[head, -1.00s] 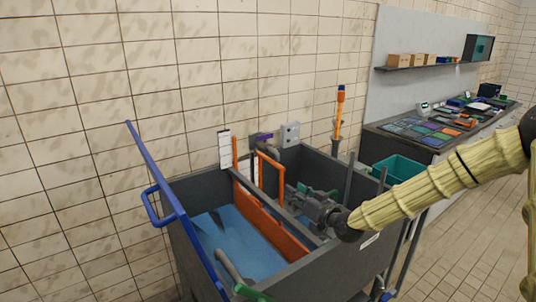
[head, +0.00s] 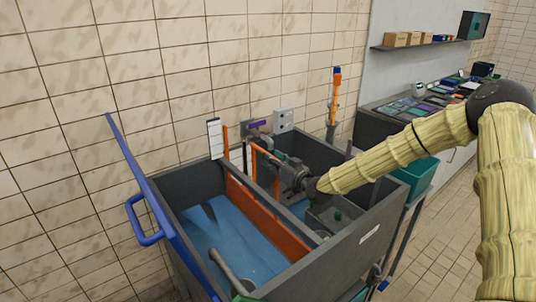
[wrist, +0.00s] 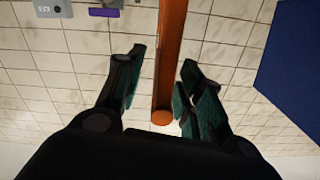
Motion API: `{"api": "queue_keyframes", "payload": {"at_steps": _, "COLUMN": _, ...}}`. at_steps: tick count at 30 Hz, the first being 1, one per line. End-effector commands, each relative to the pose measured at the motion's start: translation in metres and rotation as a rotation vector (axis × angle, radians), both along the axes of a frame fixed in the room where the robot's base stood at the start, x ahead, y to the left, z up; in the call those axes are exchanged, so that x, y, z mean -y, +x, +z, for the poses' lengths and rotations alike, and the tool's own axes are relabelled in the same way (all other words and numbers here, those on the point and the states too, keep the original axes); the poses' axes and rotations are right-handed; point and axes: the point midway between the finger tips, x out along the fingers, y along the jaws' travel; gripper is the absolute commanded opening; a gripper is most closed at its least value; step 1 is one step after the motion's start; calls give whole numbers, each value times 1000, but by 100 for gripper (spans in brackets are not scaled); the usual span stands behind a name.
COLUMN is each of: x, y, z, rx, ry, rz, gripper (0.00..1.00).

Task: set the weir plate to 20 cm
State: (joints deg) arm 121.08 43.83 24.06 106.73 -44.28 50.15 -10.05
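The weir plate (head: 262,220) is a long orange board standing across the dark grey tank, with blue water on its left. An orange bar handle (head: 265,153) rises from it. A white scale strip (head: 215,138) stands at the tank's back edge; its marks are too small to read. My gripper (head: 285,172) is at the handle, and its fingertips are partly hidden in the head view. In the wrist view, my gripper (wrist: 163,60) is open, with green-padded fingers on either side of an orange bar (wrist: 170,50). The right fingertip appears close to the bar; contact cannot be told.
The tank's grey wall (head: 335,255) surrounds the plate. A grey box (head: 283,120) and purple-marked part (head: 257,124) are at the back. A teal bin (head: 415,178) stands right, below a cluttered counter.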

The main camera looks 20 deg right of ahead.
Motion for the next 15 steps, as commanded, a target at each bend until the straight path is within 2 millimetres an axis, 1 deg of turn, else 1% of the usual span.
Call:
{"api": "queue_keyframes", "payload": {"at_steps": 1, "x": -1, "y": 5, "z": 3, "rx": 2, "ry": 0, "rz": -2, "gripper": 37}}
{"api": "queue_keyframes", "payload": {"at_steps": 7, "x": -7, "y": 25, "z": 2, "rx": 1, "ry": 0, "rz": -2, "gripper": 37}}
{"api": "queue_keyframes", "payload": {"at_steps": 10, "x": -9, "y": 30, "z": 1, "rx": 1, "ry": 1, "rz": -2, "gripper": 37}}
{"api": "queue_keyframes", "payload": {"at_steps": 15, "x": -10, "y": 33, "z": 1, "rx": 1, "ry": 1, "rz": -2, "gripper": 37}}
